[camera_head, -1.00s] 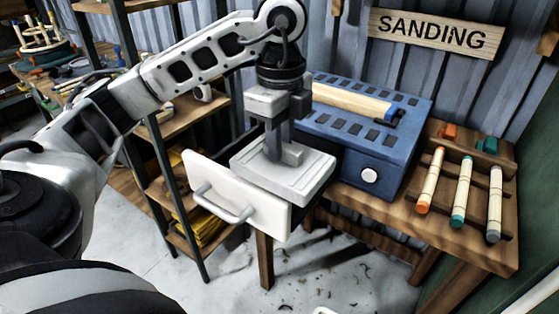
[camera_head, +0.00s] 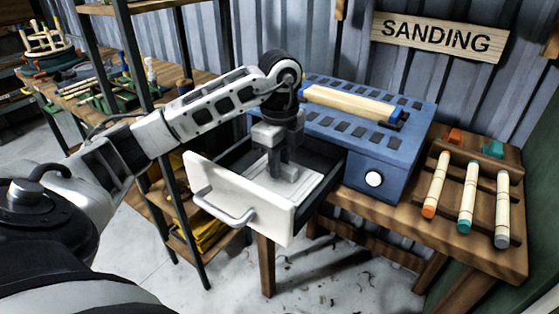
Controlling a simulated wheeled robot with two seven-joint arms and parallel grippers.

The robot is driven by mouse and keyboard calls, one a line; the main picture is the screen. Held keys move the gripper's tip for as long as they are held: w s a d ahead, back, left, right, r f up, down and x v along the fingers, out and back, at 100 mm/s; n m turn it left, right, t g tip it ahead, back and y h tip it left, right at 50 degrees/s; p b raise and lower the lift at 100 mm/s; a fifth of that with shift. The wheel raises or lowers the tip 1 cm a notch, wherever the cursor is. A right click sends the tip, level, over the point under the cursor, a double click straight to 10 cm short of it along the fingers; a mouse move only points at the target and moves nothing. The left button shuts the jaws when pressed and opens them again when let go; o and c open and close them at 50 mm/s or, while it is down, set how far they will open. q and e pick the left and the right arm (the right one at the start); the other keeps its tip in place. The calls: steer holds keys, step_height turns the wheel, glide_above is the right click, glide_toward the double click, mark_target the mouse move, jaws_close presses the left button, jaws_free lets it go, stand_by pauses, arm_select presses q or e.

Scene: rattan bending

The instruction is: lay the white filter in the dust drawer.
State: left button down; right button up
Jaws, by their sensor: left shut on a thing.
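The dust drawer (camera_head: 240,197) is pulled out of the blue box (camera_head: 385,160), with its white front and handle facing the lower left. The white filter (camera_head: 304,183) is a flat square inside the drawer, below the rim and between the dark side walls. My left gripper (camera_head: 284,172) points straight down into the drawer and is shut on the filter's raised middle part. The drawer front hides the filter's near edge, so I cannot tell whether it touches the drawer floor. My right gripper is not in view.
A wooden sanding block (camera_head: 350,103) lies on top of the blue box. A rack with several rattan-coloured sticks (camera_head: 468,196) stands to the right on the wooden table (camera_head: 390,211). A dark-framed shelf (camera_head: 187,205) stands close on the left, under my left arm.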

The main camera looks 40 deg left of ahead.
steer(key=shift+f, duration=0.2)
arm_select(q)
steer(key=c, duration=1.3)
jaws_free()
steer(key=shift+f, duration=0.15)
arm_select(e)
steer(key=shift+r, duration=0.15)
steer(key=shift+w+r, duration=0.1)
arm_select(q)
steer(key=shift+r, duration=0.3)
step_height(320, 180, up, 12)
steer(key=p, duration=0.2)
steer(key=shift+p, duration=0.3)
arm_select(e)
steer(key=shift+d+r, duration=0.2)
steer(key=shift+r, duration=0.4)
arm_select(q)
steer(key=shift+f, duration=0.15)
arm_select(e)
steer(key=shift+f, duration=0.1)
